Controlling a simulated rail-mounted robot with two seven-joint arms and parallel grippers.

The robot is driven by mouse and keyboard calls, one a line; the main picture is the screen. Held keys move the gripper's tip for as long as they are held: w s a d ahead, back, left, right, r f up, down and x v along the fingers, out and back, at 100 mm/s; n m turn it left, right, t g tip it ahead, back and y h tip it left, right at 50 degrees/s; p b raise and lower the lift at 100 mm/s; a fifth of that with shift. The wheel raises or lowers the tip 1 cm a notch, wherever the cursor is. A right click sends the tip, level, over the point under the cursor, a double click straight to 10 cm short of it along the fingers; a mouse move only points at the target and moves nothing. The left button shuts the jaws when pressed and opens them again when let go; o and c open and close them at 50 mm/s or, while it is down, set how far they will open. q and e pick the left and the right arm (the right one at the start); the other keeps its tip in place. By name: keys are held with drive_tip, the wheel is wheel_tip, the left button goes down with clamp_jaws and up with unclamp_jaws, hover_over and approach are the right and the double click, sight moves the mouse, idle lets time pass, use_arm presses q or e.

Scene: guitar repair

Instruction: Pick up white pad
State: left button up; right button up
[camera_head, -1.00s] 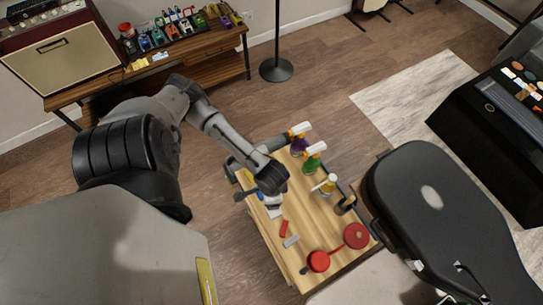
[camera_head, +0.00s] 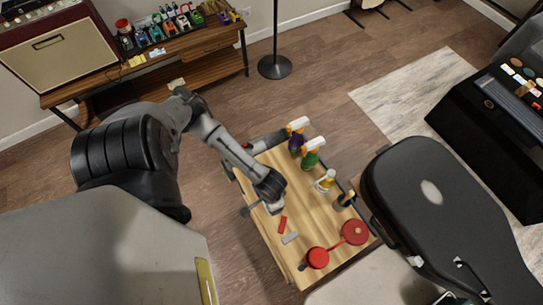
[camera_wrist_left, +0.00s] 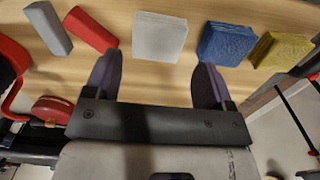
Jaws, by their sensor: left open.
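The white pad (camera_wrist_left: 160,37) lies flat on the wooden top of the work cart, between a red block (camera_wrist_left: 91,29) and a blue pad (camera_wrist_left: 227,43). My left gripper (camera_wrist_left: 157,76) is open and empty over the cart top. In the left wrist view its two fingers are spread to either side of the white pad's near edge, and the pad lies just beyond the fingertips. In the head view the left gripper (camera_head: 263,206) partly hides the white pad (camera_head: 275,209). My right gripper is not in view.
A yellow pad (camera_wrist_left: 280,51) lies beside the blue one, and a grey block (camera_wrist_left: 48,28) beside the red one. Spray bottles (camera_head: 311,153) line the cart's far edge. Red round items (camera_head: 354,232) sit at its front. A black guitar case (camera_head: 430,205) stands right.

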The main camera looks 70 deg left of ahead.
use_arm(q)
wheel_tip(320, 180, down, 4)
drive_tip(key=shift+d+f+b, duration=0.1)
drive_tip(key=shift+b, duration=0.3)
drive_tip(key=shift+f, duration=0.6)
drive_tip(key=c, duration=0.7)
drive_tip(key=shift+o, duration=0.2)
drive_tip(key=shift+r, duration=0.1)
